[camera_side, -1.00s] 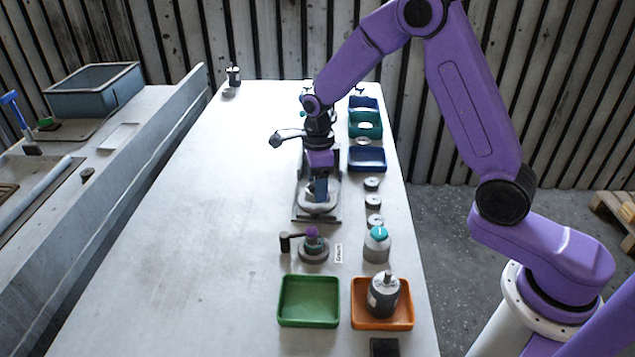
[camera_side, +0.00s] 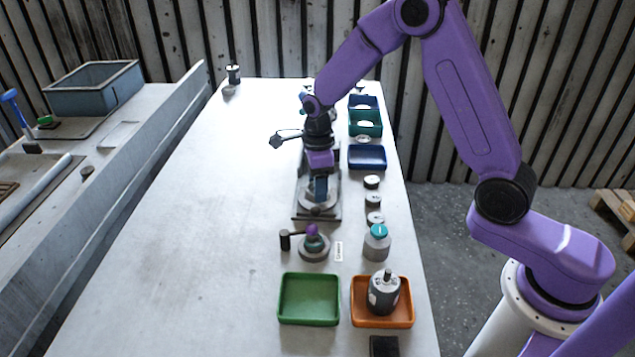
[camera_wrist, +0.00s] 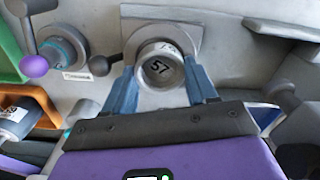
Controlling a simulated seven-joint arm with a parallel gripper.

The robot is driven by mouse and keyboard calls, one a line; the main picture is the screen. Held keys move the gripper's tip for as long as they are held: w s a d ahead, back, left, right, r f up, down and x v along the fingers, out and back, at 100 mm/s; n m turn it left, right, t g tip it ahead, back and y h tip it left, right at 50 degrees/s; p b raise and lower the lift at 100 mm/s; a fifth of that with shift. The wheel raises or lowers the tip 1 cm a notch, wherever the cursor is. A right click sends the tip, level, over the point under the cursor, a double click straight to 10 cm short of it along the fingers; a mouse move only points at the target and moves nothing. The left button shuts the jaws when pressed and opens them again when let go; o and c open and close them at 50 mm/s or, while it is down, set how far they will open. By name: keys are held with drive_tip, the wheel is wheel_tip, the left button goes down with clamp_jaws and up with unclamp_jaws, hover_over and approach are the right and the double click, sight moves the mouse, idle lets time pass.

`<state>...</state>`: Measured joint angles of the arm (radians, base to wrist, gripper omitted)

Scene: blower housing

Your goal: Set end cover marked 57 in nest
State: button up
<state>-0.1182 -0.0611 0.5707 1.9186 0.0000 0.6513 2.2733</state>
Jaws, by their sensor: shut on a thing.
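The end cover marked 57 (camera_wrist: 160,68) is a pale grey round piece with a dark number on its face, in the upper middle of the wrist view. My gripper (camera_wrist: 161,80) has its blue fingers on either side of the cover and is shut on it. Just behind the cover is a grey fixture with a rounded end (camera_wrist: 187,32), which looks like the nest. I cannot tell whether the cover touches its seat. In the side view my gripper (camera_side: 320,196) points down over the grey fixture plate (camera_side: 301,214), and its fingers partly hide the cover.
A round station with a purple knob (camera_side: 312,231) and dark handle stands in front of the fixture.

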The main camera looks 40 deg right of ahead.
drive_tip(key=shift+f, duration=0.55)
idle(0.4)
drive_tip(key=o, duration=1.4)
drive_tip(key=shift+a+r, duration=0.15)
drive_tip(key=shift+r, duration=3.6)
